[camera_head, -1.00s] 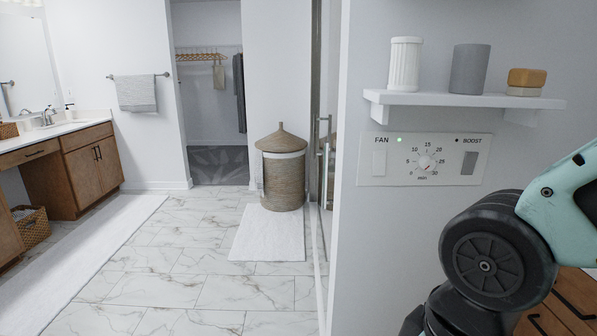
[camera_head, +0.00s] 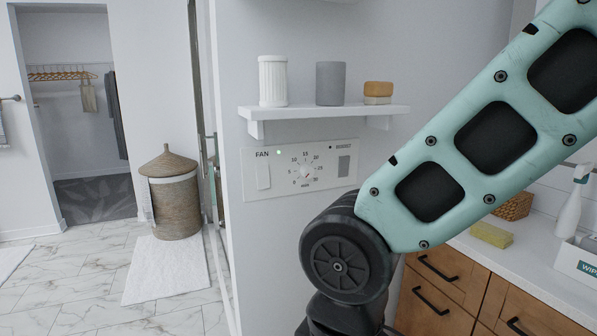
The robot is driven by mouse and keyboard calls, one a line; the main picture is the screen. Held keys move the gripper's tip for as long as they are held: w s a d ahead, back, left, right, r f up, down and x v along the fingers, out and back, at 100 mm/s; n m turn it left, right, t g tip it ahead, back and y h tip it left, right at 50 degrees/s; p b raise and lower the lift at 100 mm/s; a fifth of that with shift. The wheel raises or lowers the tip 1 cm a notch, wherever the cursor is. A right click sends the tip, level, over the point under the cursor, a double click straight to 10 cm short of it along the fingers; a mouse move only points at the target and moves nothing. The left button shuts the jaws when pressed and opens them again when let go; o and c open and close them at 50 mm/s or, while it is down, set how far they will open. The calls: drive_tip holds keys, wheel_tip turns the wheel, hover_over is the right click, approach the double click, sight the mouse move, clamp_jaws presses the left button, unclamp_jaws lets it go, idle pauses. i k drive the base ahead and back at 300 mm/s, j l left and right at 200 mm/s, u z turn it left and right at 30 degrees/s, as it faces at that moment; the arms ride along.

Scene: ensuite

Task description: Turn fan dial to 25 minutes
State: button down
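The fan control panel (camera_head: 284,190) is a white plate on the wall under the shelf. Its round white dial (camera_head: 307,172) sits in the middle, ringed by minute marks from 0 to 30. A small reddish mark shows on the dial, but its exact setting is too small to read. A FAN switch (camera_head: 263,176) with a lit green light is on the left, and a grey BOOST switch (camera_head: 343,166) is on the right. My arm is in front and to the right of the panel, and my gripper is out of view.
A white wall shelf (camera_head: 325,113) above the panel holds a ribbed white cup (camera_head: 272,80), a grey cup (camera_head: 330,83) and a soap-like block (camera_head: 377,92). A counter (camera_head: 520,250) with drawers stands right. A wicker basket (camera_head: 175,205) stands left; the floor there is mostly clear.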

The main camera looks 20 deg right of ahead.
sight(306, 170)
drive_tip(key=i+j+z, duration=0.2)
drive_tip(key=j+z, duration=0.2)
drive_tip(key=j, duration=0.25)
drive_tip(key=z, duration=1.25)
